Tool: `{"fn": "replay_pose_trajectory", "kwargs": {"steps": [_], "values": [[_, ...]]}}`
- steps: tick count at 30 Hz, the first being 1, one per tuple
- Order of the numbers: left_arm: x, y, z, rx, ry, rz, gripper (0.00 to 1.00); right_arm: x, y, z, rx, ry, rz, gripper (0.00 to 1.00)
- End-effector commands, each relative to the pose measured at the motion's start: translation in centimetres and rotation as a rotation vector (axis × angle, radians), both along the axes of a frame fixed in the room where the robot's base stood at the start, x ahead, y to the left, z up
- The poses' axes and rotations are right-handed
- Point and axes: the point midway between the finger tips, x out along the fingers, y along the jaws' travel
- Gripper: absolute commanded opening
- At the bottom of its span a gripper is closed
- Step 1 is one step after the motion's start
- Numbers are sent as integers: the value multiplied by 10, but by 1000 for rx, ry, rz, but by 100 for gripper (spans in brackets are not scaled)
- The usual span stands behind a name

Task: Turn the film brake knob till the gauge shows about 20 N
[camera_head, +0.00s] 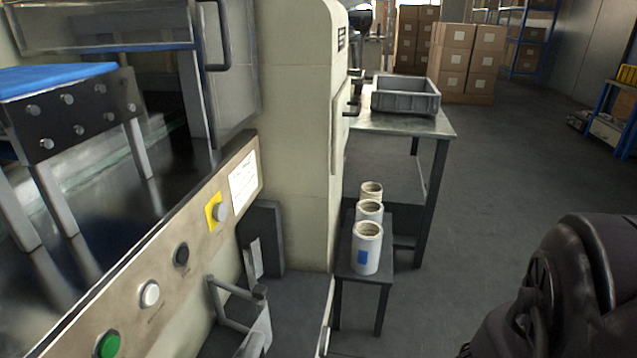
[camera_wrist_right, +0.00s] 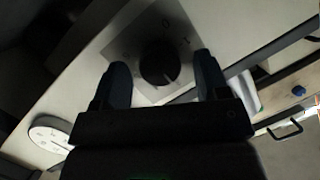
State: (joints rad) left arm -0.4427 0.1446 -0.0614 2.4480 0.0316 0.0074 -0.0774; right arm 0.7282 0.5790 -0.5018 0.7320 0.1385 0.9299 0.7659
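The round black film brake knob (camera_wrist_right: 158,65) sits on a grey marked plate (camera_wrist_right: 120,47) in the right wrist view. My right gripper (camera_wrist_right: 161,60) is open, with one dark finger on each side of the knob. Gaps show between the fingers and the knob, and I cannot tell how far the fingertips reach along it. A white round dial (camera_wrist_right: 48,134), likely the gauge, is at the lower left of that view, partly cut off by shadow and the gripper. Its reading is too small to tell. Neither knob nor gauge shows in the head view. My left gripper is not in view.
The machine's front panel (camera_head: 135,265) carries a green button (camera_head: 108,345), a white button (camera_head: 150,294), a black one (camera_head: 181,254) and a yellow-backed knob (camera_head: 217,212). Film rolls (camera_head: 366,248) stand on a low stand. A grey crate (camera_head: 405,97) is on a table.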

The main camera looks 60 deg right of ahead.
Motion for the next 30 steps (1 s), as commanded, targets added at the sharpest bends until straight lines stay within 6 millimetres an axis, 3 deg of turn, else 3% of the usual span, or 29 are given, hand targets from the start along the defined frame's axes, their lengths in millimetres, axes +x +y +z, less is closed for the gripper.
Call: {"fn": "replay_pose_trajectory", "kwargs": {"steps": [8, 22, 30], "values": [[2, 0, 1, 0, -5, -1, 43, -5, -4, 2, -1, 0, -1, 68], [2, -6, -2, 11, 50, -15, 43, -66, -46, 22, -2, -2, -1, 68], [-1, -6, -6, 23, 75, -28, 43, -84, -58, 27, 0, -1, 0, 68]]}}
